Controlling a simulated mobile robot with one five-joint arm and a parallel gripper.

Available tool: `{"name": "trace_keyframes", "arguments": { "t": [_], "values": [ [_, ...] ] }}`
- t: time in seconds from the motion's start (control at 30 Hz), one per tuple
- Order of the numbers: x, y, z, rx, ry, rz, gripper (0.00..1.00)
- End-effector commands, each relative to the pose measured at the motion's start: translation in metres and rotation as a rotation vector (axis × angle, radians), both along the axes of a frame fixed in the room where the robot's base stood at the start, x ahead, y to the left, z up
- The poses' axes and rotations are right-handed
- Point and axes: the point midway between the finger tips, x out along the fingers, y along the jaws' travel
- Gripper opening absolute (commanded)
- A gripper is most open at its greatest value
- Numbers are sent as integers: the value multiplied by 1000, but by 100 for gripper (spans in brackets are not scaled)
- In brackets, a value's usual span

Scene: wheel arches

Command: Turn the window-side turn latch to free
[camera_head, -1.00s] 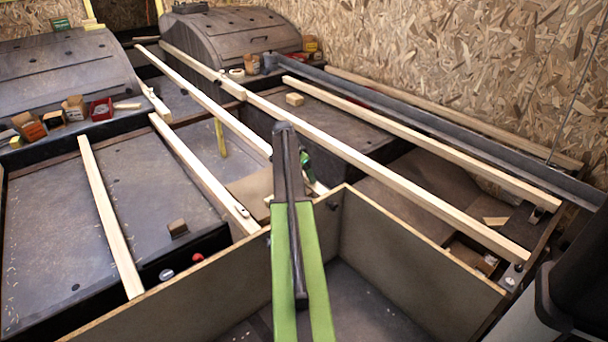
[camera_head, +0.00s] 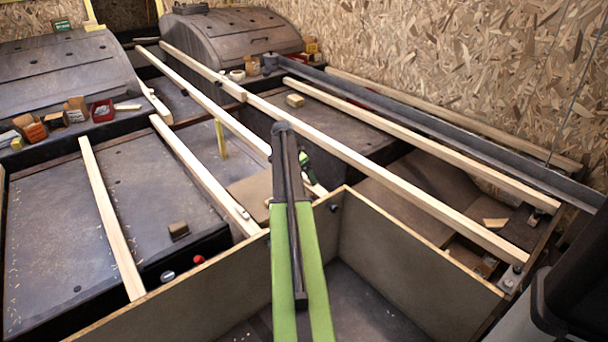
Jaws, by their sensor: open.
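My arm, green and dark, rises through the middle of the view and hides what is behind it. My gripper is not visible; only a small green and dark part shows beside the arm's top. I cannot tell which is the window-side turn latch, nor how any is turned.
A plywood-walled box (camera_head: 400,249) stands in front, around my arm. Pale bars (camera_head: 385,181) run lengthwise over the dark floor. Wheel arches (camera_head: 235,40) and small boxes (camera_head: 75,109) are at the back. A grey rail (camera_head: 440,132) runs along the chipboard wall (camera_head: 430,60).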

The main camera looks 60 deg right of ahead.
Motion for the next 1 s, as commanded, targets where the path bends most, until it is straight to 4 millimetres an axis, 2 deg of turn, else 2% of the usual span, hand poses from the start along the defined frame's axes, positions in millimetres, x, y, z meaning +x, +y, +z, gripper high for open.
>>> {"name": "trace_keyframes", "arguments": {
  "t": [0.03,0.6,0.73,1.0],
  "values": [
    [1,3,15,0,0,1,93],
    [17,51,139,1,0,1,93],
    [20,58,151,1,0,0,93],
    [21,59,150,1,0,0,93]
  ]
}}
